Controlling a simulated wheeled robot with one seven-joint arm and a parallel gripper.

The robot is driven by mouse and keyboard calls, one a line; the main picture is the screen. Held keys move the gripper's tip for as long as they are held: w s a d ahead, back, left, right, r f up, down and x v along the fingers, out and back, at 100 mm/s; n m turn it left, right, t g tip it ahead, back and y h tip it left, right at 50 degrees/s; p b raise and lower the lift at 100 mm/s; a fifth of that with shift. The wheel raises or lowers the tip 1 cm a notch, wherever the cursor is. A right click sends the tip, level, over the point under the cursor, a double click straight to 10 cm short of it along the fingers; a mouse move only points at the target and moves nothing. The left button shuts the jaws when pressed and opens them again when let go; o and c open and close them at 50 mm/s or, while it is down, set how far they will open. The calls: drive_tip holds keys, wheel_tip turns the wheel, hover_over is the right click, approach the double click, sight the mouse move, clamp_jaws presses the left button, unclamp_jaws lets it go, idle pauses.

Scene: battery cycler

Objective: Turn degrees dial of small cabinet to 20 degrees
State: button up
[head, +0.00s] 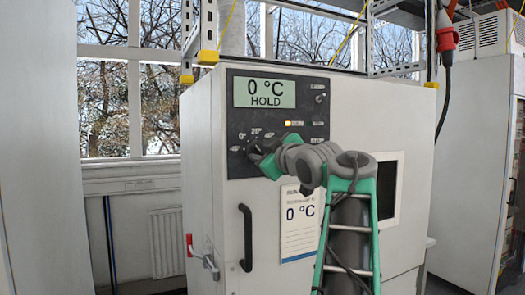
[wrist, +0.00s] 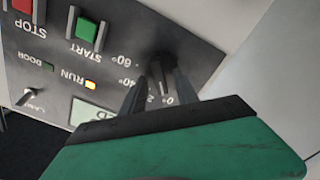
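The small cabinet (head: 350,115) is white, with a dark control panel (head: 238,101) on its front. Its display (head: 264,93) reads 0 °C and HOLD. The dark degrees dial (wrist: 161,68) shows in the wrist view, with 0°, 40° and 60° marks around it; the 20 mark is partly hidden. My gripper (wrist: 161,80) has one finger on either side of the dial, very close to it. I cannot tell whether the fingers touch it. In the head view my gripper (head: 262,158) covers the dial. The dial's pointer is not clear.
The wrist view shows a green START button (wrist: 86,29), a red STOP button (wrist: 23,5), a lit RUN lamp (wrist: 90,85) and a lamp switch (wrist: 30,95). A black door handle (head: 246,238) and a paper label (head: 300,222) reading 0 °C are below the panel.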

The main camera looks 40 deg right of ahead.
clamp_jaws()
idle(0.4)
drive_tip(key=shift+m, duration=0.3)
drive_tip(key=m+p, duration=0.1)
drive_tip(key=m, duration=0.2)
drive_tip(key=shift+d+r+m, duration=0.1)
drive_tip(key=shift+m, duration=0.3)
drive_tip(key=shift+m+p, duration=0.55)
drive_tip(key=shift+m, duration=1.05)
unclamp_jaws()
